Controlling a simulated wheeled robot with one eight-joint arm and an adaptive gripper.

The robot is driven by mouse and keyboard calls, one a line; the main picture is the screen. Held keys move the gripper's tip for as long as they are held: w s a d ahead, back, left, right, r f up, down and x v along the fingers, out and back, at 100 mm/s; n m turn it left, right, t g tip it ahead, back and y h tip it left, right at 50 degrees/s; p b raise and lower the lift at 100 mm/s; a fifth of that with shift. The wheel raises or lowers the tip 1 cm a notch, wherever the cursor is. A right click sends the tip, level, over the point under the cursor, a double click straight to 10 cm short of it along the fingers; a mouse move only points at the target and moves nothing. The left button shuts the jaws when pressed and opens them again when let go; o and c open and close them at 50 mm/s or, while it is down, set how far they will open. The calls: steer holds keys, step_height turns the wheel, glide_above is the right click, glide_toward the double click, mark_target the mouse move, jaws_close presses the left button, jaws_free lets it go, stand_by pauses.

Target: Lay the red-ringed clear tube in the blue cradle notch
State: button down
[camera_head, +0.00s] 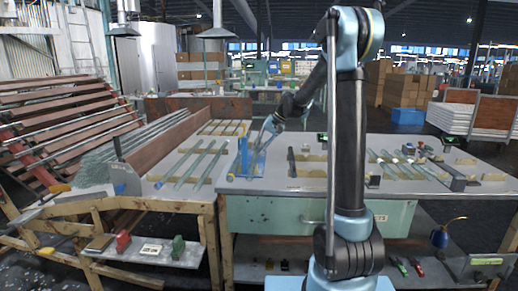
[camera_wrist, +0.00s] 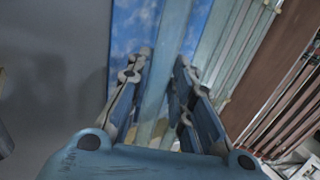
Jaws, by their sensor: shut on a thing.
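My gripper (camera_head: 268,128) is over the left part of the middle bench, above the blue cradle (camera_head: 243,160). In the wrist view my gripper (camera_wrist: 160,75) is shut on a pale, clear-looking tube (camera_wrist: 168,50) that runs lengthwise between its two fingers. Blue cradle faces (camera_wrist: 132,30) show behind and on both sides of the tube. I cannot make out a red ring on the held tube. Whether the tube touches the notch is too small to tell in the head view and hidden by the fingers in the wrist view.
Several glass tubes (camera_head: 205,160) lie on the left bench beside a long brown board (camera_head: 170,140). More tubes and small blocks lie on the right part of the bench (camera_head: 310,183). Other tubes and a brown board (camera_wrist: 265,70) show at the right of the wrist view.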

steer(key=shift+f, duration=0.3)
steer(key=c, duration=1.4)
jaws_free()
steer(key=shift+r, duration=0.55)
steer(key=v, duration=1.2)
steer(key=s+d+f+t+h, duration=0.1)
steer(key=s+d+f+h, duration=0.2)
steer(key=s, duration=0.8)
steer(key=s+d+f, duration=0.3)
steer(key=s+d, duration=0.3)
steer(key=s, duration=0.5)
steer(key=s+d+f+h, duration=0.1)
steer(key=s+d+f, duration=0.1)
steer(key=s+f, duration=0.3)
steer(key=s+d+f+h, duration=0.1)
steer(key=s+d+f, duration=0.2)
steer(key=s+f, duration=0.2)
steer(key=s+d+f+t+h, duration=0.1)
steer(key=s+d+f, duration=0.2)
steer(key=s+f, duration=0.2)
steer(key=shift+s+f+n+h, duration=0.15)
steer(key=shift+s+f+h, duration=0.05)
steer(key=shift+s, duration=0.7)
steer(key=shift+s+f+n+h, duration=0.15)
steer(key=shift+s+h, duration=0.05)
steer(key=shift+s, duration=0.7)
